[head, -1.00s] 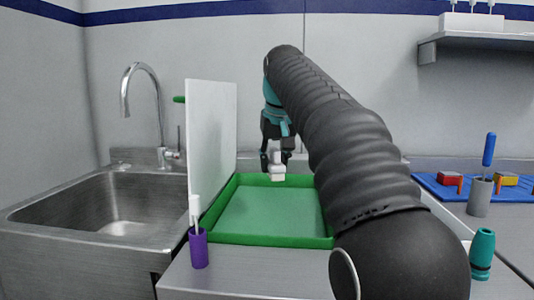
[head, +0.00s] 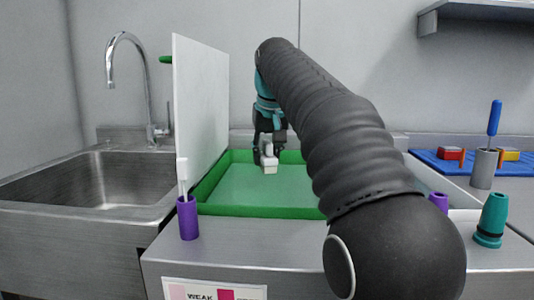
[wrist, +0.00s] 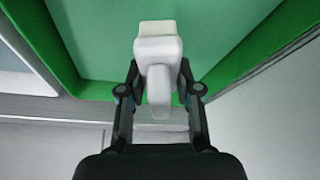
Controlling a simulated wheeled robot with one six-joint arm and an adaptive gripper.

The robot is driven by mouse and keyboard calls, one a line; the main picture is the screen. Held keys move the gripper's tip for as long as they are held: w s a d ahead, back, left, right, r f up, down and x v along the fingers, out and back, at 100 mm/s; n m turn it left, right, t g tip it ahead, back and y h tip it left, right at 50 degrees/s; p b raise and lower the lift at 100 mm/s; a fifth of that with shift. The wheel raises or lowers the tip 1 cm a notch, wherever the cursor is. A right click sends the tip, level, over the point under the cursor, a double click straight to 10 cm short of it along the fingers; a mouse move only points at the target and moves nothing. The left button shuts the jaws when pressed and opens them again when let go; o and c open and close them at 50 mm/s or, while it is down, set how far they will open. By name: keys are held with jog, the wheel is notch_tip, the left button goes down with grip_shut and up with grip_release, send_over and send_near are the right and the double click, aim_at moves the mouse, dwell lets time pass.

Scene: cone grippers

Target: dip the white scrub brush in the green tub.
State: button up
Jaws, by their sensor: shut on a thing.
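My gripper (head: 268,150) is shut on the white scrub brush (head: 269,166) and holds it over the far part of the green tub (head: 262,209). In the wrist view the brush (wrist: 158,50) sits between the two fingers (wrist: 158,88), its block end away from the palm. The tub (wrist: 100,35) fills the top of that view, with its wall close to the fingers. I cannot tell whether the brush touches the tub's floor.
A white upright panel (head: 200,105) stands along the tub's left side, next to a steel sink (head: 85,185) with a tap. A purple holder (head: 188,218) with a white stick stands in front. At right are a teal object (head: 491,220), a grey cup (head: 484,168) and a blue mat (head: 436,162).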

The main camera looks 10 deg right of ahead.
aim_at(267, 140)
jog(key=shift+f+b, duration=1.65)
jog(key=shift+f, duration=1.15)
notch_tip(267, 140, up, 8)
jog(key=p, duration=0.8)
jog(key=shift+f, duration=0.2)
jog(key=shift+r, duration=0.9)
jog(key=shift+r, duration=2)
